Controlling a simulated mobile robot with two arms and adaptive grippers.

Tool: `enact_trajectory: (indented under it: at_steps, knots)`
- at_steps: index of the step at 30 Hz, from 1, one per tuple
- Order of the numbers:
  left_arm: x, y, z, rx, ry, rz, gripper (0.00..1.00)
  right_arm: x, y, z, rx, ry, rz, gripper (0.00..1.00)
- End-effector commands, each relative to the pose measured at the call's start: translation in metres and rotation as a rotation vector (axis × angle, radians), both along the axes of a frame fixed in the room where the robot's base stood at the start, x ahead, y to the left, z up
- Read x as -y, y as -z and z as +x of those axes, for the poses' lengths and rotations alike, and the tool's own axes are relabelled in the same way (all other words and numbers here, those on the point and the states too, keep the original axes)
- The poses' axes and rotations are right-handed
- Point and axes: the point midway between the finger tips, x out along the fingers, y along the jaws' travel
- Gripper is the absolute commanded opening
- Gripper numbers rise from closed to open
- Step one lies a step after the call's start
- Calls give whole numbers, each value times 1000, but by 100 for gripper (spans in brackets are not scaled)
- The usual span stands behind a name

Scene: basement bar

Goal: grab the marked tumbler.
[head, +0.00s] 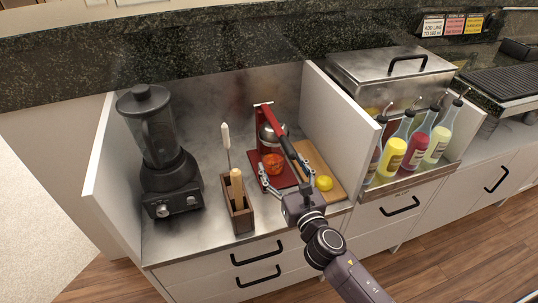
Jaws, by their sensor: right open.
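My right gripper (284,177) reaches in from the lower right over the counter. Its two chain-like fingers are spread wide and empty. A rounded orange-red object (273,163) sits beyond the fingertips on the base of a red citrus press (262,118). I cannot tell whether this object is the marked tumbler or a fruit, and no other tumbler is clearly visible. The press has a metal dome and a long dark-gripped lever that slants down toward my gripper. My left gripper is not in view.
A black blender (163,150) stands left. A wooden holder (237,215) with upright tools is left of my gripper. A cutting board (318,165) with a lemon (324,183) lies right. A white partition (338,125) separates several bottles (414,145) and a lidded metal box (385,75).

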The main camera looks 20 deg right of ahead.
Motion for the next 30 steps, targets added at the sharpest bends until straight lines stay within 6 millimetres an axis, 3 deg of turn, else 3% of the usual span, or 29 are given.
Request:
enact_trajectory:
  at_steps: [8, 16, 26, 30]
  knots:
    - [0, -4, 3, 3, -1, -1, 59, -1, 1, 30, 2, 0, 1, 73]
    - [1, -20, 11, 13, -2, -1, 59, -3, 4, 68, 1, 1, 2, 73]
    - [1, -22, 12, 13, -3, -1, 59, -3, 3, 74, 0, 0, 3, 72]
    - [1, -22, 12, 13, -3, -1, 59, -3, 3, 74, 0, 1, 3, 56]
